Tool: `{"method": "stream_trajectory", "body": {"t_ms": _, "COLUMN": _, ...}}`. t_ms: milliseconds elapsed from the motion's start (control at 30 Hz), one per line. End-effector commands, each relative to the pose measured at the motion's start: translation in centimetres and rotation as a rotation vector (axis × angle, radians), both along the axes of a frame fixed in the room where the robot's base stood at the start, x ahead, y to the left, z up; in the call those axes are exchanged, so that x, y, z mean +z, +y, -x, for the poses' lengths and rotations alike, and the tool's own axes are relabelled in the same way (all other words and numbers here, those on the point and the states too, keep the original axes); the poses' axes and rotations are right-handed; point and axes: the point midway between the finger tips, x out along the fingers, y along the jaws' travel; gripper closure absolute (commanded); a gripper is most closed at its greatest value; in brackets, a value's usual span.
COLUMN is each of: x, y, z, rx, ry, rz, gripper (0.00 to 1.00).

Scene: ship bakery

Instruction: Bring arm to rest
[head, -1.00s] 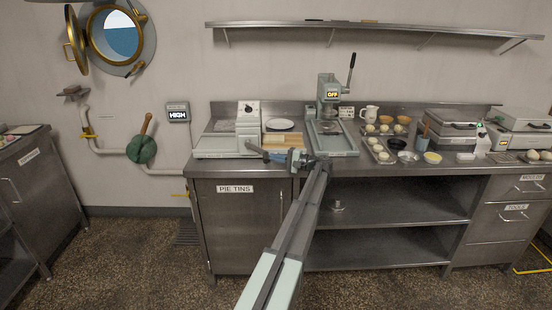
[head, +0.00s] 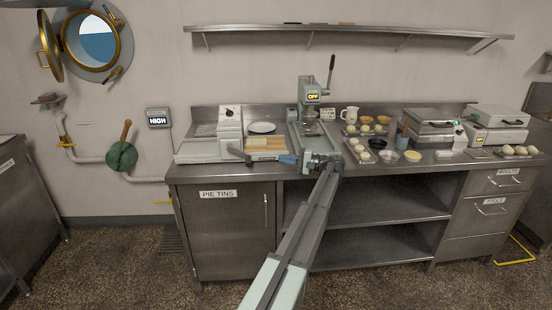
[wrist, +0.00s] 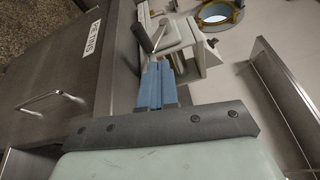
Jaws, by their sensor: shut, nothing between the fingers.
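My gripper (head: 284,159) is at the end of my outstretched arm, just above the front edge of the steel counter (head: 350,166). Its bluish fingers point left and are shut with nothing between them. In the wrist view the blue fingers (wrist: 160,84) lie together, pointing towards a pale machine with a lever. In the head view the dark lever (head: 238,153) of that pale machine (head: 229,122) is left of the fingertips, with a gap between. A wooden board (head: 266,145) lies just behind the fingers.
A press (head: 311,95) reading OFF stands behind my wrist. Pastry trays (head: 363,156), bowls and hinged irons (head: 432,121) fill the counter's right side. A wall shelf (head: 350,32) runs above. The pie tins cabinet (head: 226,235) is below left. The floor (head: 120,270) in front is clear.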

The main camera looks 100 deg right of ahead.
Motion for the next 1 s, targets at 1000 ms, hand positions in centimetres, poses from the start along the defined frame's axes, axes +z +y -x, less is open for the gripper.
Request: {"method": "stream_trajectory", "body": {"t_ms": 1000, "x": -11.3, "y": 3.7, "z": 2.8, "rx": -0.175, "ry": 0.58, "rz": -0.112, "gripper": 1.0}}
